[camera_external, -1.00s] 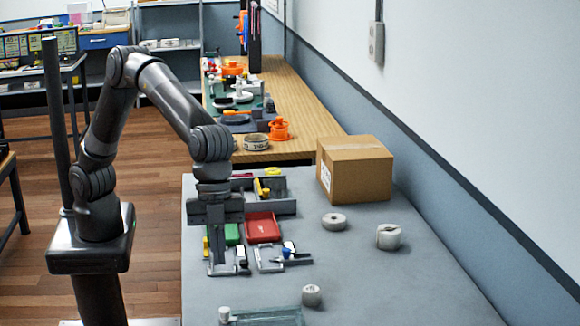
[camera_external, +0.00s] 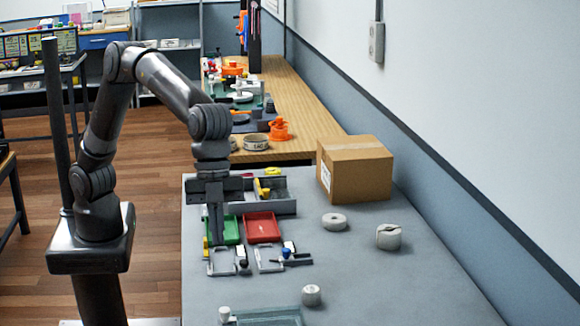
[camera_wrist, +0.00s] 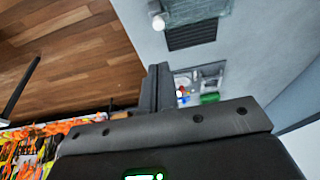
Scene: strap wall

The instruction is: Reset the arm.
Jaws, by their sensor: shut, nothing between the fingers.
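My gripper (camera_external: 216,240) points down above the left part of the grey table in the outside view. Its fingers are together with nothing between them. It hangs in front of the green tray (camera_external: 231,230) and beside the red tray (camera_external: 262,228). In the wrist view my gripper (camera_wrist: 160,68) shows as dark fingers close together. They partly hide the small items on the table behind them.
Grey clamp frames (camera_external: 270,260) lie just below the trays. A cardboard box (camera_external: 355,170), two pale rolls (camera_external: 388,237) (camera_external: 334,222) and a smaller one (camera_external: 311,295) stand on the grey table (camera_external: 400,285). The table's right side is mostly clear.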

